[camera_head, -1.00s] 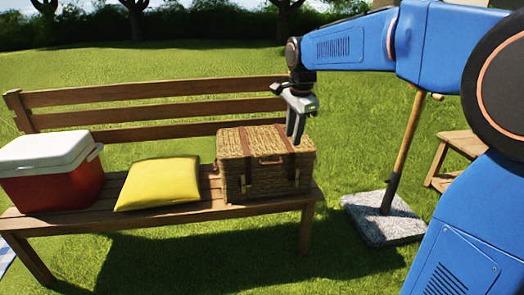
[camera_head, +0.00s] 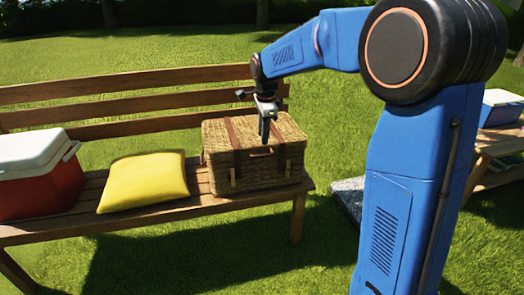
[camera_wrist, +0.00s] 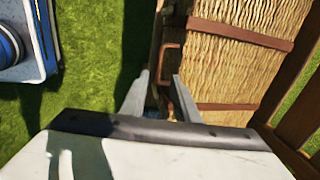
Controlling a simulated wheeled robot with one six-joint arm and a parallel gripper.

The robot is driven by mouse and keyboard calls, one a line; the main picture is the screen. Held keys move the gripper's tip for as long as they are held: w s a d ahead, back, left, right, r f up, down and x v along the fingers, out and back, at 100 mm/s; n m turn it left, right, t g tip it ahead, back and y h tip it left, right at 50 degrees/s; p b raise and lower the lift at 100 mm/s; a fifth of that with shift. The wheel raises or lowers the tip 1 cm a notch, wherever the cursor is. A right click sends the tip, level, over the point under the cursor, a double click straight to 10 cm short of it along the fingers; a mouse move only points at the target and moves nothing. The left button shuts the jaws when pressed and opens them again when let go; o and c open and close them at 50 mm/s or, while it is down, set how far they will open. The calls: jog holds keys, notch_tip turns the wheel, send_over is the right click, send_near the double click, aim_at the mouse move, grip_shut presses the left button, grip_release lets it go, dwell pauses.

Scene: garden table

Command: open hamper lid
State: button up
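The wicker hamper (camera_head: 253,178) stands on the bench with its lid (camera_head: 215,133) shut. It has brown leather straps and a handle (camera_head: 261,153) on its front. In the wrist view the hamper (camera_wrist: 228,70) fills the upper right, with the handle (camera_wrist: 181,46) at its edge. My gripper (camera_head: 265,138) points down at the front of the hamper, close to the handle. In the wrist view my gripper's two fingers (camera_wrist: 160,80) are apart with nothing held between them. The handle is just beyond the fingertips; I cannot tell whether they touch it.
The wooden bench (camera_head: 70,233) also carries a yellow cushion (camera_head: 145,182) and a red cooler with a white lid (camera_head: 35,175) to the left. A blue and white box (camera_head: 500,105) stands on a wooden table (camera_head: 500,143) at right. Grass in front is clear.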

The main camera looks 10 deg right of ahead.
aim_at(262, 155)
jog(key=f, duration=0.2)
jog(key=w+f, duration=0.1)
jog(key=f, duration=0.5)
jog(key=shift+w+f, duration=0.2)
jog(key=shift+w, duration=0.05)
grip_shut()
